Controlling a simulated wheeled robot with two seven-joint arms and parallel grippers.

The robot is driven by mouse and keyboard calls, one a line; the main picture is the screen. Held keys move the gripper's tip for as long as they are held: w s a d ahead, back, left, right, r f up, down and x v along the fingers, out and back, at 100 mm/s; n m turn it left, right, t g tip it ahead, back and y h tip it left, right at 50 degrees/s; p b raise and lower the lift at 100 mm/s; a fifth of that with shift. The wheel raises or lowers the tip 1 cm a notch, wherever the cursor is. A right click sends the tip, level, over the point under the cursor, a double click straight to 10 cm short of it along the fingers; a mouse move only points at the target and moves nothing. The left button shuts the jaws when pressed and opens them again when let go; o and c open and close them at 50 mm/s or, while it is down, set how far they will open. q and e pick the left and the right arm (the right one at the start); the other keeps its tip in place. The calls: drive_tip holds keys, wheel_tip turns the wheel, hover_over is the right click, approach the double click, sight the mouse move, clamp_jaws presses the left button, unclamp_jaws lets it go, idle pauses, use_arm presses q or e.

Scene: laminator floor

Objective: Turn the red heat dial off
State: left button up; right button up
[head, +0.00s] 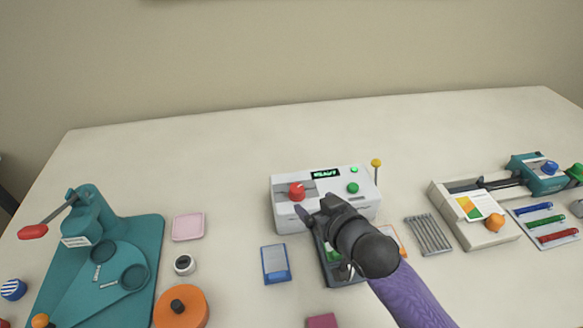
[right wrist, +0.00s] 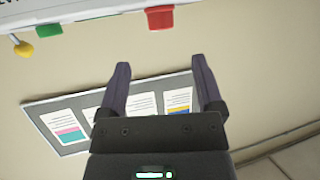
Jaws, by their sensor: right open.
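The red heat dial (head: 297,190) sits on the left part of the top of a white laminator (head: 352,208) in the middle of the table. The laminator's display glows green, and a green knob (head: 352,188) is on its right side. My right gripper (head: 312,212) is in front of the laminator, close below the dial and apart from it. In the right wrist view its two fingers (right wrist: 165,80) are spread with nothing between them. The red dial (right wrist: 160,18) shows at the top of that view, beyond the fingertips. My left gripper is not in view.
A dark tray (head: 340,272) lies under my right arm. A blue card box (head: 275,263) is to its left. A yellow-topped pin (head: 376,164) stands at the laminator's right. A teal press (head: 95,250) is at the left, a beige trimmer (head: 470,235) at the right. The table behind is clear.

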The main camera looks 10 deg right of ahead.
sight(299, 190)
drive_tip(key=b+x, duration=0.3)
drive_tip(key=x, duration=0.5)
drive_tip(key=shift+f+b, duration=0.25)
drive_tip(key=shift+b, duration=0.1)
drive_tip(key=shift+w+a, duration=0.2)
drive_tip(key=shift+w, duration=0.35)
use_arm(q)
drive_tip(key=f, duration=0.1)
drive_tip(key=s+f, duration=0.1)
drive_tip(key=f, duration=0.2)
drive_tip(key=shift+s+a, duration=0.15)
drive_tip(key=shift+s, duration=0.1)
use_arm(e)
drive_tip(key=shift+c, duration=0.2)
clamp_jaws()
